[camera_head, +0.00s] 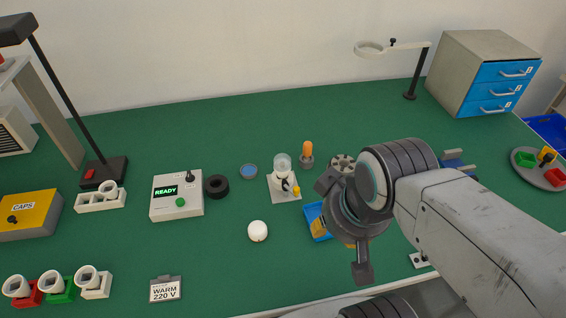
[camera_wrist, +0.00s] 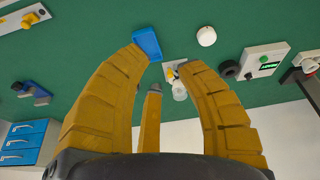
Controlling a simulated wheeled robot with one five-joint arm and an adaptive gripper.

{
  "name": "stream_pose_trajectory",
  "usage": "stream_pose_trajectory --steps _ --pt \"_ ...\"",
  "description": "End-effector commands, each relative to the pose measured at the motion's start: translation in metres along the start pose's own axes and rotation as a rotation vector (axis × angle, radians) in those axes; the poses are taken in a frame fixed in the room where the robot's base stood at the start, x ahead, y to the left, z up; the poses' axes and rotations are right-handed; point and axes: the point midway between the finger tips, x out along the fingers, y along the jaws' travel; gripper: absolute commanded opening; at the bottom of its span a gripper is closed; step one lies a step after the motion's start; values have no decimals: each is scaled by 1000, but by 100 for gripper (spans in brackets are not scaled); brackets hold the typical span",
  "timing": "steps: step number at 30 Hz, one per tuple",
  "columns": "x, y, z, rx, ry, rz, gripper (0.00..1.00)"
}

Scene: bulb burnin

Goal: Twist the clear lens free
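The clear lens (camera_head: 282,161) is a transparent dome standing upright on a small white fixture with a pale base plate (camera_head: 276,194). A yellow knob (camera_head: 297,190) sits at the fixture's side. In the wrist view the clear lens (camera_wrist: 180,93) shows beyond my fingers, close to the right fingertip in the picture. My gripper (camera_head: 342,230) is to the right of the fixture and nearer the camera in the head view. In the wrist view my gripper (camera_wrist: 160,66) has its yellow fingers spread, with nothing between them. It looks apart from the lens.
A blue tray (camera_head: 315,224) lies under and beside my gripper. A white round cap (camera_head: 258,231) lies in front of the fixture. A READY box (camera_head: 177,207) and a black ring (camera_head: 216,186) are left. The front middle is clear.

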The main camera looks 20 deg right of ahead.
Motion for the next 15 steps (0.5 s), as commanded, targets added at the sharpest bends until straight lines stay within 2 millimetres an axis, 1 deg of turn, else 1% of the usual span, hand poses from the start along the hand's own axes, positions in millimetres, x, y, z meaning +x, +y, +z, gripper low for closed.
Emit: stream_pose_trajectory --steps 1,5,8,11,14,15 --pt "0 0 0 0 0 0 40" --pt "-1 0 -8 1 -6 0 51" --pt "-3 0 -22 5 -20 0 60" --pt "-4 0 -46 10 -44 0 69" --pt "-1 0 -78 16 -73 0 78" --pt "2 0 -92 18 -84 0 79"
